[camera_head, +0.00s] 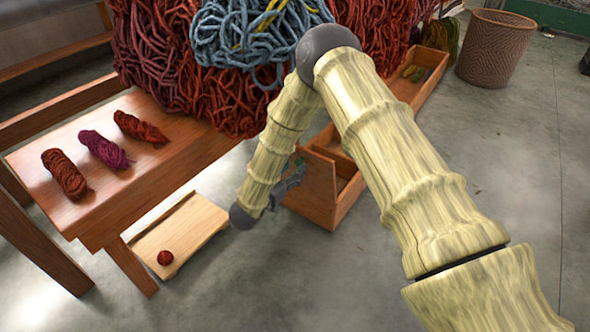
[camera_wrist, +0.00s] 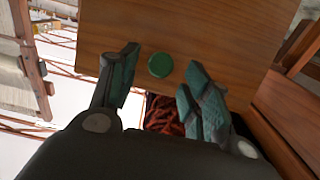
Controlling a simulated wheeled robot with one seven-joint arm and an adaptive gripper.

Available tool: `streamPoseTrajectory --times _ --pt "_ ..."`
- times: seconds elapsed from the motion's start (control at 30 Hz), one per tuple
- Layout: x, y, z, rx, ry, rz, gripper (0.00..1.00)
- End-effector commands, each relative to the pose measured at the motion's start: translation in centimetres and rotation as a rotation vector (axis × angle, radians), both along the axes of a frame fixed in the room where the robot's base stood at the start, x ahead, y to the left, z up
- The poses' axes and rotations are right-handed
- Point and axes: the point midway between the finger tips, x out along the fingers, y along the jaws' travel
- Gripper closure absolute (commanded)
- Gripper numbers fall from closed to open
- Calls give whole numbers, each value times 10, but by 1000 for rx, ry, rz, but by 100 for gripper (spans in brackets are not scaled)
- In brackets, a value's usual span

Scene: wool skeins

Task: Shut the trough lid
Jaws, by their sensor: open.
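The trough is a long wooden box (camera_head: 347,203) on the floor, running back to the right behind my arm. A wooden panel (camera_head: 312,186) stands at its near end, beside my gripper (camera_head: 288,182); I take it to be the lid. In the wrist view this panel (camera_wrist: 215,30) fills the top and carries a round green knob (camera_wrist: 160,65). My gripper (camera_wrist: 163,68) is open, with one finger on each side of the knob; I cannot tell if either touches it. Red wool (camera_wrist: 162,117) shows below the panel's edge. My arm hides the trough's middle.
A wooden bench (camera_head: 170,180) with several skeins stands at the left. Thick red and blue wool (camera_head: 255,40) hangs behind my arm. A wicker basket (camera_head: 495,48) stands back right. The right floor is clear.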

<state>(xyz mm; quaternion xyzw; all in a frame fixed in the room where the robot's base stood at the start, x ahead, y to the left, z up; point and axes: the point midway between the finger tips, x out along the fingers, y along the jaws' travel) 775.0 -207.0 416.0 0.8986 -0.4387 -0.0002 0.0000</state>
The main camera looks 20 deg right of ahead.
Motion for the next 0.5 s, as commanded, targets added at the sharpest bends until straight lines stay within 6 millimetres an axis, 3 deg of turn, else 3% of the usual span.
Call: streamPoseTrajectory --times 0.2,0.5 --pt "10 -13 0 0 -1 0 52" --pt "12 -15 0 -1 -1 0 52"
